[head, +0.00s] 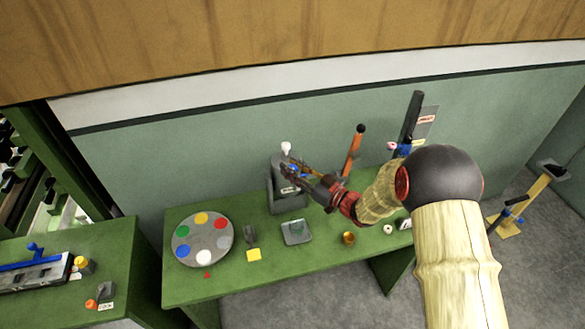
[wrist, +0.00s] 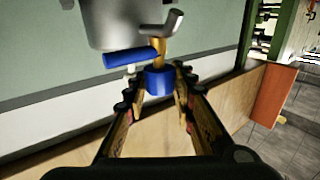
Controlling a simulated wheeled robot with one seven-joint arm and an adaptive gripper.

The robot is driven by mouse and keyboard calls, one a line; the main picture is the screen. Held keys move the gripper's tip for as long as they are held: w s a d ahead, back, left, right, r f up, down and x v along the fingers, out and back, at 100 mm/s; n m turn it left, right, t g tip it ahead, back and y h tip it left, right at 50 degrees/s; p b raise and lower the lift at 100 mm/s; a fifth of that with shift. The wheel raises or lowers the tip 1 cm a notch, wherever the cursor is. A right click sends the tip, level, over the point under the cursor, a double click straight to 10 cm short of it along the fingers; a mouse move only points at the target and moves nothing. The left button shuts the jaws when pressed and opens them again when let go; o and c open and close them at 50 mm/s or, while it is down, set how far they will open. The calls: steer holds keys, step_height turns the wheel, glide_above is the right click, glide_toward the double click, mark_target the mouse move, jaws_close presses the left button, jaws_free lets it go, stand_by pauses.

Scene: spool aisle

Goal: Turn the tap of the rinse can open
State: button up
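The rinse can (head: 287,203) is a grey can standing at the back of the green table. It fills the top of the wrist view (wrist: 112,22), where the picture looks upside down. Its tap has a brass stem (wrist: 159,45), a grey spout (wrist: 176,24), a blue bar (wrist: 130,57) to the left and a blue collar (wrist: 158,80). My gripper (head: 291,170) is in front of the can at tap height. In the wrist view my gripper (wrist: 156,94) is open, one finger on each side of the blue collar. I cannot tell whether either finger touches it.
An orange-handled tool (head: 353,150) stands right of the can. The wall (head: 180,165) is close behind.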

jaws_close()
steer(key=shift+m+t+h+b, duration=0.3)
steer(key=shift+b, duration=0.05)
steer(key=m+t+h+b, duration=0.1)
steer(key=h, duration=0.1)
steer(key=m+t+h+b, duration=0.2)
steer(key=shift+s+a+f, duration=0.1)
steer(key=shift+a+f, duration=0.05)
steer(key=shift+f, duration=0.05)
steer(key=m+t+h+b, duration=0.2)
steer(key=m+h+b, duration=0.2)
steer(key=h, duration=0.1)
steer(key=shift+r+h+b, duration=0.1)
steer(key=shift+h+b, duration=0.2)
steer(key=shift+h, duration=0.1)
steer(key=m+h+b, duration=0.1)
steer(key=m+h, duration=0.2)
steer(key=h, duration=0.1)
steer(key=shift+t+h, duration=0.3)
steer(key=shift+t, duration=0.1)
steer(key=shift+r+m+g+h+p, duration=0.1)
steer(key=shift+m+g+h+p, duration=0.3)
steer(key=shift+m+h, duration=1)
steer(key=shift+r+m+g+h+p, duration=0.15)
steer(key=shift+m+g+h, duration=0.55)
steer(key=shift+h, duration=1.2)
steer(key=shift+m, duration=0.3)
